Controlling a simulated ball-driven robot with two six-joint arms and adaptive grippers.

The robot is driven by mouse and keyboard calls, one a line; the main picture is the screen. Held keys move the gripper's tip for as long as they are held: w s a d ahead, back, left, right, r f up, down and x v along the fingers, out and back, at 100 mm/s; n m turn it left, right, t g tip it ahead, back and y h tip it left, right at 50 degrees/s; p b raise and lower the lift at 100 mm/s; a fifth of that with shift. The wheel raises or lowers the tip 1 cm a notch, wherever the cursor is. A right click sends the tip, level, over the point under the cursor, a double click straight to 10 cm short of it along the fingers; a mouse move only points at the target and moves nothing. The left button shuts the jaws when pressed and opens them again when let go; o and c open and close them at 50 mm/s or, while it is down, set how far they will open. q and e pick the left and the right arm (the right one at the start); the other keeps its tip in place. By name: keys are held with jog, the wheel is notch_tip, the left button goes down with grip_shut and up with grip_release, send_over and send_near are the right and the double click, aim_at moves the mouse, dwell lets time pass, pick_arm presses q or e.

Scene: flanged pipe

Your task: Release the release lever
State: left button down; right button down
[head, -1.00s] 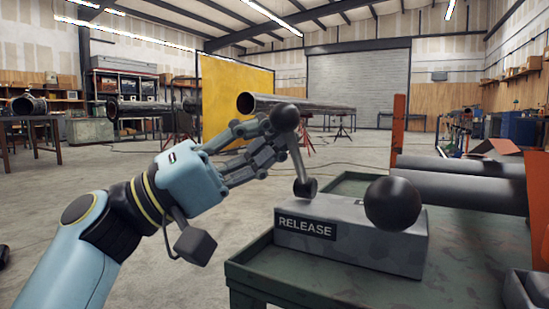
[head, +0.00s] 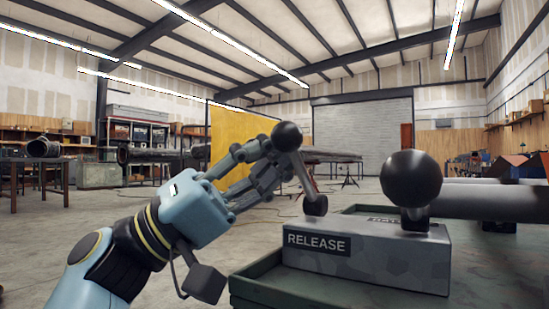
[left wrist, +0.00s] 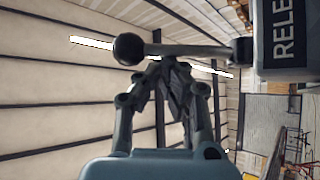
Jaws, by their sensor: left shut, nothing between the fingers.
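The release lever (head: 306,178) is a grey rod with a black ball knob, pivoted on a grey box (head: 370,258) with a black RELEASE label. It leans left, away from the box. My left gripper (head: 270,155) is shut and empty, its fingertips close beside the rod just below the knob. In the left wrist view the lever (left wrist: 190,50) lies across the picture just beyond the fingertips (left wrist: 165,66), knob at left. I cannot tell whether they touch. A second lever with a large black ball (head: 411,178) stands on the right part of the box. My right gripper is not in view.
The box stands on a dark green table (head: 262,291). Grey pipes (head: 490,198) lie behind it at right. A yellow panel (head: 235,135) and a long pipe (head: 335,155) stand farther back. The floor left of the table is open.

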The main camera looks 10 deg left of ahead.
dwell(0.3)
